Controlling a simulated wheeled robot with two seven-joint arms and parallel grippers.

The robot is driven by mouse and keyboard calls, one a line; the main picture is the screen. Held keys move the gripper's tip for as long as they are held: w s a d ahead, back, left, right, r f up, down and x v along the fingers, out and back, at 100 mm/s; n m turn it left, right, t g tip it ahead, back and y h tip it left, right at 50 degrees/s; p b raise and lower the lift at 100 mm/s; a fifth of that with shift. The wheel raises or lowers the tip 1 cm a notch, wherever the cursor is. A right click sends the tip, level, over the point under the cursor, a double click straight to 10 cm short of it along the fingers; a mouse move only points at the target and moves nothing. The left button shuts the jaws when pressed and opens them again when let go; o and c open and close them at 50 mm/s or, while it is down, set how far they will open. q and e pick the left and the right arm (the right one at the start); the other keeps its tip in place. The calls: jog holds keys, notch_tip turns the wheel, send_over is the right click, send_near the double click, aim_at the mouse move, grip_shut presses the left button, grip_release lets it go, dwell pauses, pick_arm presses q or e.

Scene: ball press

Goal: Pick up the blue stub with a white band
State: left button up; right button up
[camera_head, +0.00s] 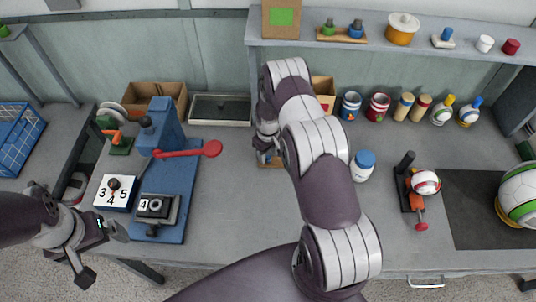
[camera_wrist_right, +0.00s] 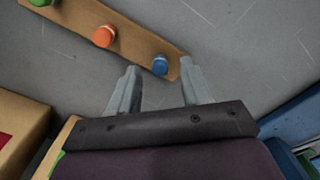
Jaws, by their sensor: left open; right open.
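A blue stub (camera_wrist_right: 160,65) with a pale band around it stands at the right end of a wooden strip (camera_wrist_right: 132,48) in the right wrist view. An orange stub (camera_wrist_right: 104,36) and a partly cut-off green stub stand along the same strip. My right gripper (camera_wrist_right: 158,72) is open, and the blue stub shows between its fingertips, beyond them. Contact cannot be judged. In the head view my right gripper (camera_head: 266,137) is over the back middle of the bench, and my arm hides most of the strip. My left gripper (camera_head: 103,254) is open and empty at the front left.
A blue press (camera_head: 165,185) with a red-knobbed lever (camera_head: 190,153) stands left of my right arm. Cans and pins line the back. A shelf (camera_head: 470,50) overhangs the rear.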

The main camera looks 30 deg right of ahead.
jog(key=shift+s+f, duration=0.2)
jog(key=shift+f, duration=0.15)
jog(key=shift+w, duration=0.1)
grip_shut()
